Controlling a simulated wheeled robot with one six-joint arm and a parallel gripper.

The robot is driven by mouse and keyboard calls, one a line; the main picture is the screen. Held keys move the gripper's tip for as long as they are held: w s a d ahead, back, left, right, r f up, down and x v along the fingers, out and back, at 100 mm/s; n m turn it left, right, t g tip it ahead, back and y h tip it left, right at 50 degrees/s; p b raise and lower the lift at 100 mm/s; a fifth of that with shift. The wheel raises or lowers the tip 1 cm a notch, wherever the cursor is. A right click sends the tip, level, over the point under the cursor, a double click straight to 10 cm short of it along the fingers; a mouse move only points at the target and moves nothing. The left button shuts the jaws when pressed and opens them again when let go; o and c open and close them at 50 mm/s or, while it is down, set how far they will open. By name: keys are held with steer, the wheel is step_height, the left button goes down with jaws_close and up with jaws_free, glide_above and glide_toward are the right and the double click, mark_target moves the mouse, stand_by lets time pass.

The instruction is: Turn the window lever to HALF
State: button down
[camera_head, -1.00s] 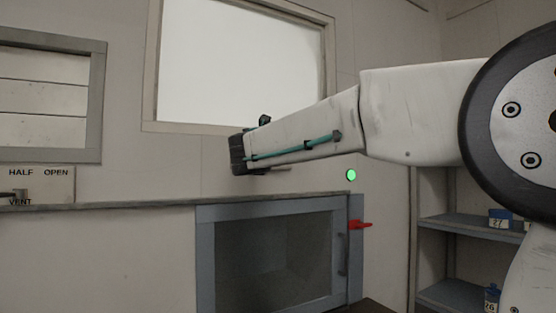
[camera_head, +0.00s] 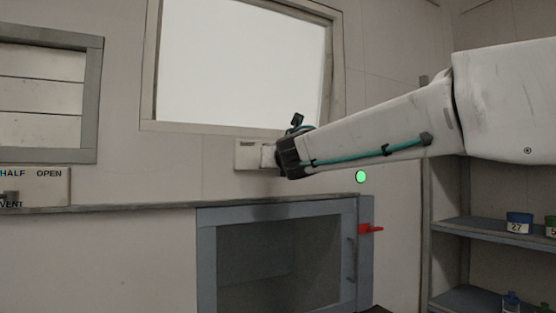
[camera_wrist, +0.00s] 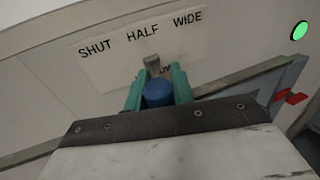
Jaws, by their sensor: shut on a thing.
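In the wrist view a pale plate (camera_wrist: 105,62) carries the words SHUT, HALF and WIDE from left to right. A small grey lever (camera_wrist: 152,63) stands out from it below HALF. My gripper (camera_wrist: 155,78) has its green fingers shut on the lever, with a blue part showing between them. The lever's pivot and lower lettering are mostly hidden by the fingers. In the head view the plate (camera_head: 249,153) sits just under the large bright window (camera_head: 240,65), and my gripper (camera_head: 272,157) is at its right side.
A second plate (camera_head: 40,188) with HALF, OPEN and VENT is at the far left, with its own handle. Shelves (camera_head: 480,228) stand at right.

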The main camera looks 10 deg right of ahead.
steer(key=shift+d+r, duration=0.1)
steer(key=shift+d, duration=0.2)
steer(key=c, duration=1.2)
jaws_free()
steer(key=shift+w+d, duration=0.1)
steer(key=shift+d, duration=0.2)
steer(key=shift+s+a, duration=0.45)
steer(key=s, duration=0.7)
